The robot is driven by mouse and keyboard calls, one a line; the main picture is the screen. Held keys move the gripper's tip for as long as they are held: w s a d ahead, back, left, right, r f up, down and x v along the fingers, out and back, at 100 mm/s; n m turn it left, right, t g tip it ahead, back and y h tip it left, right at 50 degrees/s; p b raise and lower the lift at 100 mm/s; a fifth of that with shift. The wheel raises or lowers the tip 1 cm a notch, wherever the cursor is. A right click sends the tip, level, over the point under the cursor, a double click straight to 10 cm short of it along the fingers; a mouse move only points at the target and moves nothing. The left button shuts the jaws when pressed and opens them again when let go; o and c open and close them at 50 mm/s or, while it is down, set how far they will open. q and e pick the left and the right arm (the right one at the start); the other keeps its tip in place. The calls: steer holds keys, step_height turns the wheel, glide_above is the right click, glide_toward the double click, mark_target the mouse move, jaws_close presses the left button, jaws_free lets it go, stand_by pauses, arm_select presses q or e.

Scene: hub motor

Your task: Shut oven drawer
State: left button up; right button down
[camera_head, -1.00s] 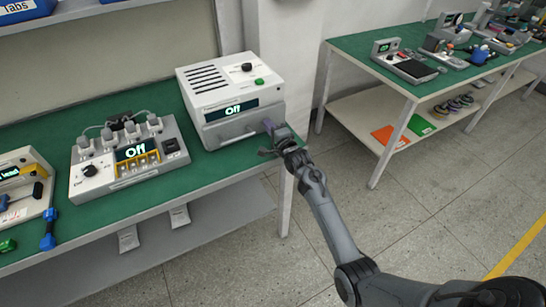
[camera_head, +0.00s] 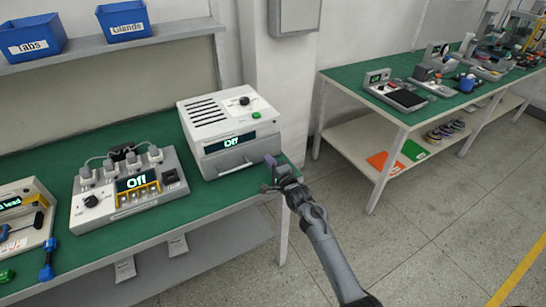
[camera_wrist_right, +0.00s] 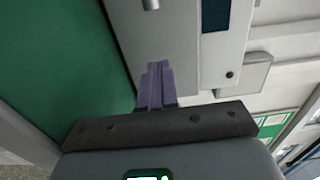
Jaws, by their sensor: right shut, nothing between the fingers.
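The oven is a white box (camera_head: 215,112) with top vents, a dark knob, a green button and an "Off" display, standing on the green bench. Its drawer (camera_head: 240,160) is the low front part with a bar handle (camera_head: 235,169). I cannot tell whether a small gap remains. My right gripper (camera_head: 270,160) is at the drawer's right front. In the right wrist view its purple fingers (camera_wrist_right: 155,86) are together and empty, pointing at the pale drawer face (camera_wrist_right: 180,50). Contact is hard to tell. My left gripper is out of view.
A grey power unit (camera_head: 130,187) with plugs and an "Off" display stands left of the oven on the bench (camera_head: 215,195). Blue bins (camera_head: 122,20) sit on the shelf above. A second bench (camera_head: 340,80) is at the right, with open floor between.

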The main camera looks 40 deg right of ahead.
steer(key=s+a+f+n+g+y+p, duration=0.1)
steer(key=s+a+f+p, duration=0.1)
steer(key=s, duration=0.5)
steer(key=s+a+f+p, duration=0.1)
steer(key=s+a+f, duration=0.2)
steer(key=s, duration=0.5)
steer(key=s+a+f+n+g+y+p, duration=0.1)
steer(key=s+a+n+g+y, duration=0.15)
steer(key=s+a+n, duration=0.5)
steer(key=s+a+f+n+g+y, duration=0.1)
steer(key=s+a+n+g+y, duration=0.3)
steer(key=a, duration=0.6)
steer(key=s+a+r+n+g+h, duration=0.1)
steer(key=s+a+r+n+g, duration=0.15)
steer(key=s+n, duration=0.35)
steer(key=s+a+r+n+g+h, duration=0.1)
steer(key=s+a+n+g+h, duration=0.1)
steer(key=s+n+g, duration=0.45)
step_height(320, 180, up, 38)
steer(key=s+m+t+p, duration=0.1)
steer(key=m+t+p, duration=0.1)
steer(key=p, duration=3.6)
steer(key=shift+d+f+t, duration=0.15)
steer(key=shift+f+t, duration=0.1)
steer(key=shift+t, duration=0.1)
steer(key=shift+s, duration=0.1)
